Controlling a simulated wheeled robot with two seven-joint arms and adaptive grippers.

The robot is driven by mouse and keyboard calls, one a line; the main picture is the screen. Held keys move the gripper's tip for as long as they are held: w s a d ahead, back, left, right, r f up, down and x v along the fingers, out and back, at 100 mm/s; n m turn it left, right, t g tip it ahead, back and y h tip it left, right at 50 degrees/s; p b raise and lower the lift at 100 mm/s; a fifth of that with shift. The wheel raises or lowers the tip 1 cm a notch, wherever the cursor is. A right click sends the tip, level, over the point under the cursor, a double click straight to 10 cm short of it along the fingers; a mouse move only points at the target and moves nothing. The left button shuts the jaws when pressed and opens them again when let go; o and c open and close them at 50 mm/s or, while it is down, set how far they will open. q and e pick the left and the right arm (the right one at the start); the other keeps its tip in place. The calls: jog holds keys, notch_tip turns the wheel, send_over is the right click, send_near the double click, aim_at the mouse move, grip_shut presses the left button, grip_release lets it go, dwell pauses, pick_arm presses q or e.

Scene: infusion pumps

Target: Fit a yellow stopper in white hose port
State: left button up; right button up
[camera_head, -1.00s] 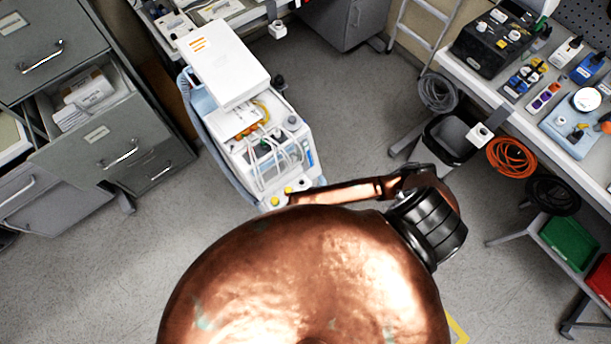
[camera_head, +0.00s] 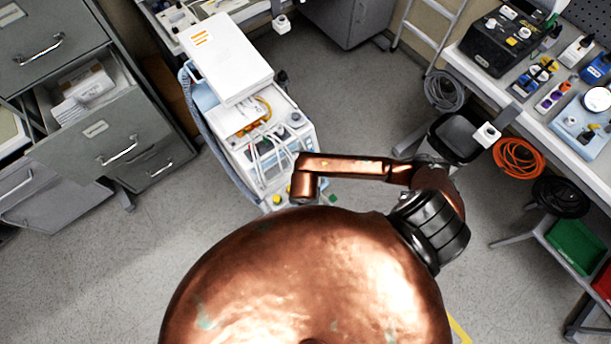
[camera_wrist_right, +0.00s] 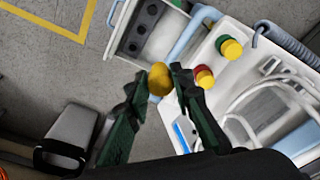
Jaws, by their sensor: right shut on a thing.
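In the right wrist view, my right gripper (camera_wrist_right: 160,82) is shut on a yellow stopper (camera_wrist_right: 159,79), held at its fingertips. The stopper is close to the near edge of a white medical machine (camera_wrist_right: 250,85), apart from its ports as far as I can see. One yellow stopper sits on a green port (camera_wrist_right: 229,48) and another on a red port (camera_wrist_right: 204,77). I cannot make out a white port. In the head view the machine (camera_head: 235,65) stands centre left, and my copper right arm hides my right gripper. My left gripper is not in view.
Grey drawer cabinets (camera_head: 120,145), one drawer open, stand left of the machine. A workbench (camera_head: 550,115) with tools is at the right, a black bin (camera_head: 457,135) beside it. Clear hoses loop over the machine (camera_wrist_right: 270,95). Floor between machine and bench is open.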

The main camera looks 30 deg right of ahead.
jog(key=w+d+b, duration=0.3)
jog(key=w+d, duration=0.4)
jog(key=w, duration=0.4)
pick_arm(q)
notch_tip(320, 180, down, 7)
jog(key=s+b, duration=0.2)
jog(key=b, duration=0.2)
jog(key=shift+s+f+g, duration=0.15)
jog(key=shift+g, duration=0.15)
pick_arm(e)
jog(key=shift+w+a+f, duration=0.1)
jog(key=shift+f, duration=1.2)
jog(key=shift+a+f, duration=0.1)
jog(key=shift+f, duration=1.15)
jog(key=shift+a, duration=0.1)
pick_arm(q)
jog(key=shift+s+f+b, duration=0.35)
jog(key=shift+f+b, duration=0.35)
jog(key=shift+b, duration=0.1)
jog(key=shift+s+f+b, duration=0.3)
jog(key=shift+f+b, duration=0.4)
jog(key=shift+b, duration=0.05)
pick_arm(e)
jog(key=shift+s+f, duration=0.15)
jog(key=shift+f, duration=0.75)
jog(key=shift+s+f, duration=0.1)
jog(key=shift+f, duration=0.8)
